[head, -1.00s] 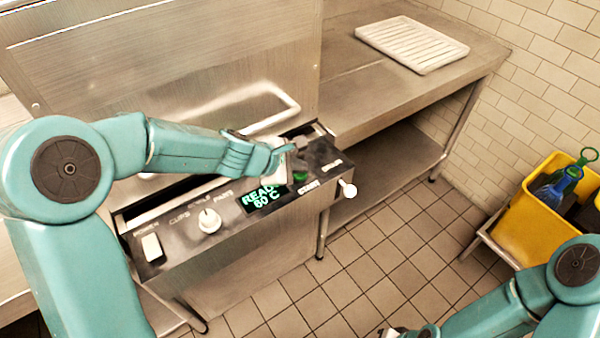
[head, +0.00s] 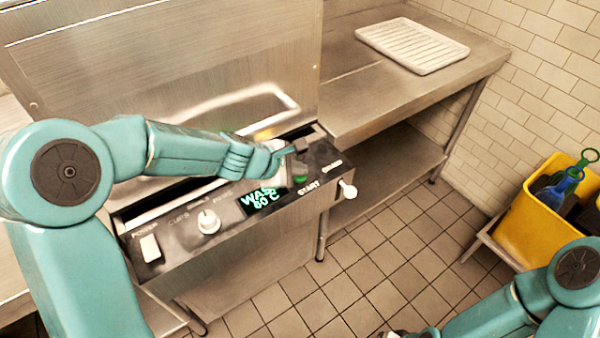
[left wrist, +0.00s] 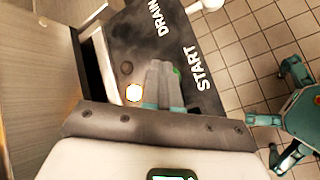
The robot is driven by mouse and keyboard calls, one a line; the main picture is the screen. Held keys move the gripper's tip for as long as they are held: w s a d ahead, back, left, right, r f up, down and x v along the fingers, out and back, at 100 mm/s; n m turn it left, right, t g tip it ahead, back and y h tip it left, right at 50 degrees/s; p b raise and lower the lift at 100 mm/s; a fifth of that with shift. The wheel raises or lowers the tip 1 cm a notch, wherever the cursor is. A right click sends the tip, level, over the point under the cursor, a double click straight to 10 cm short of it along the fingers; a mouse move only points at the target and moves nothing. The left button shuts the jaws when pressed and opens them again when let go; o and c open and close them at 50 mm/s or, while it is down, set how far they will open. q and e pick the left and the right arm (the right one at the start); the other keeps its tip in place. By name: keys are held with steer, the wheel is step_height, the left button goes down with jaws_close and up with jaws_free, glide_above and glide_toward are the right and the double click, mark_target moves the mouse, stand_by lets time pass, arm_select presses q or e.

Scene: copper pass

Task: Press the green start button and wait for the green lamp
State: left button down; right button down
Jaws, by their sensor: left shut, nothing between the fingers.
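My left gripper (head: 300,160) is shut and empty, with its fingertips at the green start button (head: 301,180) on the machine's control panel (head: 180,248). In the left wrist view the shut fingers (left wrist: 165,82) cover most of the button, and only a green sliver (left wrist: 176,71) shows beside the tips. I cannot tell if they are pressing it. A lamp (left wrist: 134,92) glows amber-white there, and a dark, unlit round lamp (left wrist: 126,68) sits near it. The display (head: 263,200) reads "WAS…" and 60 C, partly hidden. Of my right gripper (head: 392,333), only a little shows at the bottom edge.
The panel also has a white power switch (head: 150,247), a round knob (head: 208,222) and a white drain knob (head: 348,190). A steel counter (head: 350,100) holds a ribbed white tray (head: 412,45). A yellow bin (head: 530,235) with bottles stands right; tiled floor is clear between.

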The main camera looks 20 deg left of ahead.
mark_target(297, 178)
arm_select(q)
steer(key=shift+r+p, duration=0.75)
steer(key=shift+r, duration=0.15)
step_height(297, 178, up, 5)
steer(key=p, duration=0.4)
steer(key=shift+p, duration=0.4)
